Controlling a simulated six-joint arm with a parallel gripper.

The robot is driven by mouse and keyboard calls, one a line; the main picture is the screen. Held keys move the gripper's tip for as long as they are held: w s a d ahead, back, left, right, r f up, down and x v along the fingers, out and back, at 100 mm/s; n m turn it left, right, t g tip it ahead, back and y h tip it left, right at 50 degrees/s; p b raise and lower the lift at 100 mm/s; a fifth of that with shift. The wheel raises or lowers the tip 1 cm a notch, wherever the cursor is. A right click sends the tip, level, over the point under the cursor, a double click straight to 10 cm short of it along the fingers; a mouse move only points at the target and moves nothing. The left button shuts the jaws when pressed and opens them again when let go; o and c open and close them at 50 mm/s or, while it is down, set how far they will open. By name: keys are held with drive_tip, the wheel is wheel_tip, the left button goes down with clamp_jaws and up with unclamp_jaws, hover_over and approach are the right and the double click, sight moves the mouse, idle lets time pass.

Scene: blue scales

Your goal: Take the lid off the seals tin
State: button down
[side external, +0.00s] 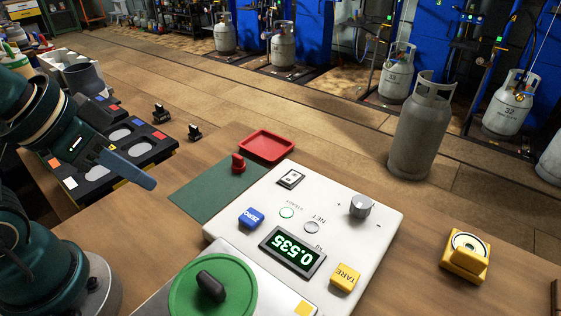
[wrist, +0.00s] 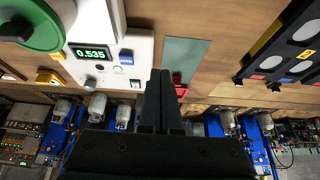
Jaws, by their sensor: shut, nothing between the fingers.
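A round green lid (side external: 212,290) with a dark bar handle lies on the pale plate of the scale, at the bottom of the side external view. It also shows at the top left of the wrist view (wrist: 30,22). The tin's body is not visible under it, and I read no label. My gripper (side external: 140,174) is at the left in the side external view, above the table and apart from the lid. In the wrist view its two dark fingers (wrist: 160,75) are together with nothing between them.
The white scale console (side external: 330,215) reads 0.535. A green mat (side external: 205,195), red knob-like piece (side external: 238,164) and red tray (side external: 267,145) lie behind it. A black rack (side external: 125,145) stands left, a grey gas cylinder (side external: 420,130) behind, a yellow block (side external: 465,262) right.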

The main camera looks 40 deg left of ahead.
drive_tip(key=shift+c, duration=1.8)
unclamp_jaws()
